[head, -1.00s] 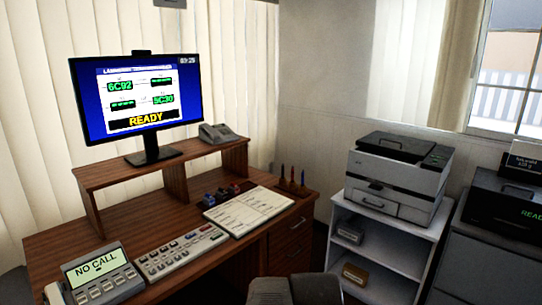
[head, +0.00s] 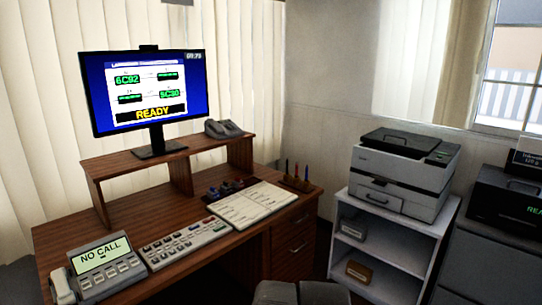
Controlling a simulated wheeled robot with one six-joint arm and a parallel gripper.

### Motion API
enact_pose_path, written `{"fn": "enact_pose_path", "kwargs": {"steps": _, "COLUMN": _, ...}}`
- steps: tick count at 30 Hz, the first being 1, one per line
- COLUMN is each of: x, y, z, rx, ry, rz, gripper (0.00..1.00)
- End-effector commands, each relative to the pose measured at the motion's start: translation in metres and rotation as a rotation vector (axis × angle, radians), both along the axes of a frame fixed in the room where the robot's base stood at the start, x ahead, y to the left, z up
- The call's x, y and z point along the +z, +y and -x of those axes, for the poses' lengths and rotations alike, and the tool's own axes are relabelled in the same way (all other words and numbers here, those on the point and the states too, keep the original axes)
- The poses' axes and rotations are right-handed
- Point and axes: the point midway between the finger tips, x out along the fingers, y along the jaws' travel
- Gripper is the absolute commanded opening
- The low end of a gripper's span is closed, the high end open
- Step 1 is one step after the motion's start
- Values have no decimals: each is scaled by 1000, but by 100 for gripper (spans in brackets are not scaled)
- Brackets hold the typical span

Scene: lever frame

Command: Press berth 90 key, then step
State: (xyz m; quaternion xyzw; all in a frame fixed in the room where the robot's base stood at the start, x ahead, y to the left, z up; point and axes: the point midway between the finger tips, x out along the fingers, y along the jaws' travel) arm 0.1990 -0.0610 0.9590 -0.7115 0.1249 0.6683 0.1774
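A light grey key panel (head: 187,242) with rows of small keys lies flat on the wooden desk, between the phone and a white sheet. Its key labels are too small to read, so I cannot tell which key is berth 90 or step. A monitor (head: 148,92) on the desk's raised shelf shows a blue screen with green code boxes, one reading 6C92, and a yellow READY. My gripper's fingers are not seen in the head view. A dark grey shape shows at the bottom edge; I cannot tell whether it is my arm or furniture.
A phone (head: 105,268) with a NO CALL display sits at the desk's left. A white sheet (head: 246,205), small coloured items and a pen stand are right of the panel. A printer (head: 404,172) tops a white shelf unit (head: 385,258) beside the desk.

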Motion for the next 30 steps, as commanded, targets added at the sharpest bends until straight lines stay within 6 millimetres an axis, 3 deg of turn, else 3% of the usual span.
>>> {"fn": "enact_pose_path", "kwargs": {"steps": 3, "x": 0, "y": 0, "z": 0, "rx": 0, "ry": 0, "rz": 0, "gripper": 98}}
{"fn": "enact_pose_path", "kwargs": {"steps": 18, "x": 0, "y": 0, "z": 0, "rx": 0, "ry": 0, "rz": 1, "gripper": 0}}
{"fn": "enact_pose_path", "kwargs": {"steps": 30, "x": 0, "y": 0, "z": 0, "rx": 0, "ry": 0, "rz": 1, "gripper": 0}}
